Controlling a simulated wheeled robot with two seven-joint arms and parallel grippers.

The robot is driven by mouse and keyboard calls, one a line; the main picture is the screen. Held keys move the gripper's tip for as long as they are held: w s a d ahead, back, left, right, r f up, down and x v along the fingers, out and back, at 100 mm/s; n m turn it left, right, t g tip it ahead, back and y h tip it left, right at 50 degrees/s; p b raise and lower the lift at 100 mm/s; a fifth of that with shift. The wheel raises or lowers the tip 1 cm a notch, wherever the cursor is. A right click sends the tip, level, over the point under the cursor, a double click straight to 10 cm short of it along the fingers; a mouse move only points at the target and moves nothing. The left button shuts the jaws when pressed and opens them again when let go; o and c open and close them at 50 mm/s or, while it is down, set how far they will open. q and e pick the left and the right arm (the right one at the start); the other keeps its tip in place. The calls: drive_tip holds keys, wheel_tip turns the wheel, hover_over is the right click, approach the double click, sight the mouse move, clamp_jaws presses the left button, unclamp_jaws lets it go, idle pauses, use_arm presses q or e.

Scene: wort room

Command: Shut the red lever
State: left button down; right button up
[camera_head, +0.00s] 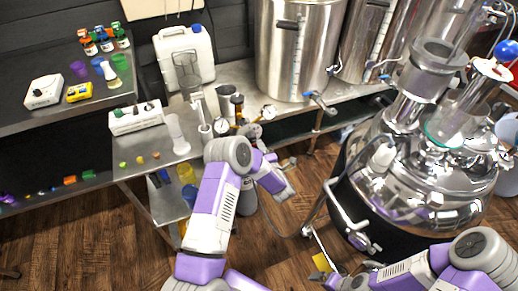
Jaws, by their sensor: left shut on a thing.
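My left arm comes up through the middle of the picture and bends to the right at its top joint. My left gripper (288,188) is at the end of that bend, in front of the bench's lower edge. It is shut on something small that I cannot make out. I cannot pick out a red lever with certainty; it may be hidden by the gripper or too small to tell. My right gripper (336,280) is low in the picture, left of its forearm, and its fingers are too unclear to read.
A shiny steel vessel (412,190) with pipes fills the right side. A steel pot (297,50) with a blue-handled valve (318,100) stands on the bench. A white jug (184,52) and small bottles stand at left. Wooden floor (95,245) is clear at lower left.

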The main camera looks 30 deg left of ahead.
use_arm(q)
drive_tip(key=shift+d+r+n, duration=0.1)
drive_tip(key=shift+n, duration=0.3)
idle(0.3)
drive_tip(key=c, duration=1.1)
unclamp_jaws()
drive_tip(key=shift+r, duration=0.1)
drive_tip(key=p+v, duration=0.2)
drive_tip(key=v, duration=0.5)
drive_tip(key=shift+s+d, duration=0.15)
drive_tip(key=shift+s, duration=0.1)
